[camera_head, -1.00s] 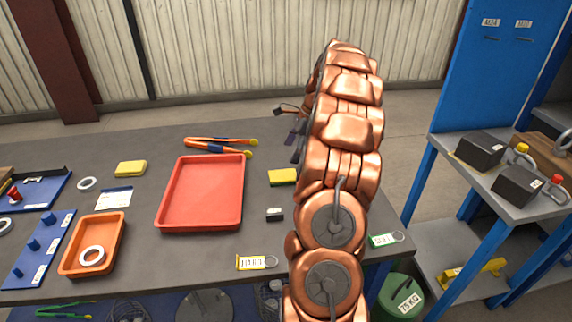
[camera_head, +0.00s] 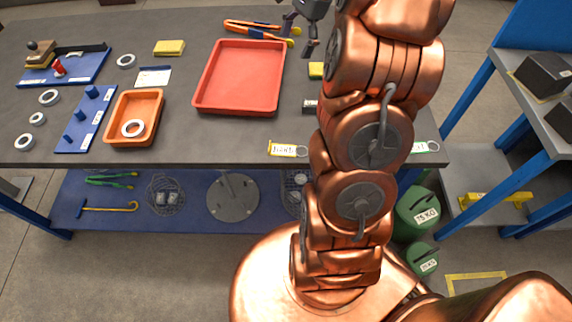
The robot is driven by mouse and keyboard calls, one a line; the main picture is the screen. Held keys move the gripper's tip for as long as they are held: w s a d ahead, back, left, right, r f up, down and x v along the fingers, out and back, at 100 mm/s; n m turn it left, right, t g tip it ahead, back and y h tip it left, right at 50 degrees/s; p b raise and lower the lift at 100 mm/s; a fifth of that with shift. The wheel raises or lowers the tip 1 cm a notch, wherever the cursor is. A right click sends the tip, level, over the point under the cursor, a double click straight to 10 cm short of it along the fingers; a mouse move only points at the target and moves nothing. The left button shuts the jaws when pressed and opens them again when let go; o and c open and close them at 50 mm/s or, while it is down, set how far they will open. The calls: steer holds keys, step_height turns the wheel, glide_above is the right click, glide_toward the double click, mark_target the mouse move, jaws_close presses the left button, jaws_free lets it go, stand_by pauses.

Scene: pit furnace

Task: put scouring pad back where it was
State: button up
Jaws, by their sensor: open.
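Two yellow pads are on the grey table. One pad (camera_head: 169,47) lies flat at the back, left of the red tray (camera_head: 240,78). I cannot tell which one is the scouring pad. My gripper (camera_head: 298,34) is open and empty, its dark fingers near the back edge of the table, beside the orange-handled pliers (camera_head: 262,31) and beyond the right-hand pad.
An orange tray (camera_head: 134,118) holds a white ring. Blue boards (camera_head: 85,118) and loose rings (camera_head: 49,97) lie at the left. A yellow tag (camera_head: 284,149) lies at the front edge.

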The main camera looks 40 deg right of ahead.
steer(key=s+a+r+n+g+h, duration=0.1)
steer(key=s+a+n, duration=0.4)
steer(key=a, duration=0.4)
steer(key=s+a+n+g, duration=0.1)
steer(key=s+a+n, duration=0.35)
steer(key=a, duration=0.45)
steer(key=s+a+f+n+h, duration=0.1)
steer(key=s+a+n, duration=0.1)
steer(key=s, duration=0.4)
steer(key=s+a+f+n+h, duration=0.1)
steer(key=s+a+f+n, duration=0.1)
steer(key=s+n, duration=0.2)
steer(key=s+a+f+n+g, duration=0.1)
steer(key=s+a+n, duration=0.1)
steer(key=s, duration=0.7)
steer(key=shift+a+f+n+h, duration=0.25)
steer(key=shift+a+n+h, duration=0.15)
steer(key=shift+n, duration=0.35)
steer(key=shift+r, duration=0.1)
